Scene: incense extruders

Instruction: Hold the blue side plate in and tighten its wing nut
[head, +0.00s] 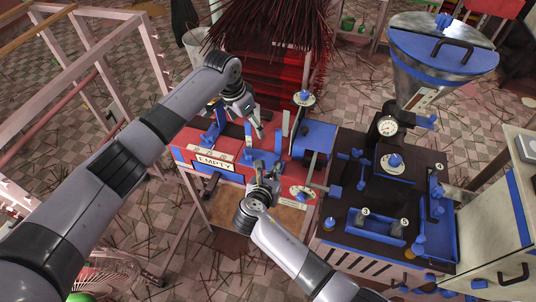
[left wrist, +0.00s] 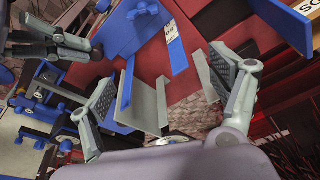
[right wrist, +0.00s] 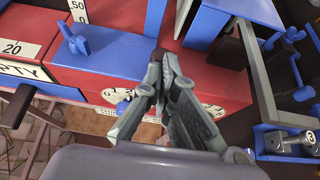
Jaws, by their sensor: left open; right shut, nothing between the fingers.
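My left gripper (head: 257,134) is open above the red machine, in the middle of the head view. In the left wrist view its spread fingers (left wrist: 160,88) stand either side of a thin upright blue plate (left wrist: 125,90) and a grey plate (left wrist: 150,104). I see no contact. A flat blue slab with a blue wing nut (left wrist: 142,10) lies farther up that view. In the right wrist view the slab (right wrist: 112,54) and wing nut (right wrist: 74,40) are left of my right gripper (right wrist: 164,58). My right gripper (head: 264,166) is shut and empty. I cannot tell which blue piece is the side plate.
An "EMPTY" sign (head: 214,163) and number scales are on the red machine. A dark bench with blue trays (head: 375,228) and a hopper (head: 443,45) stand to the right. Dark red sticks (head: 275,25) hang behind. Free room is above the machine.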

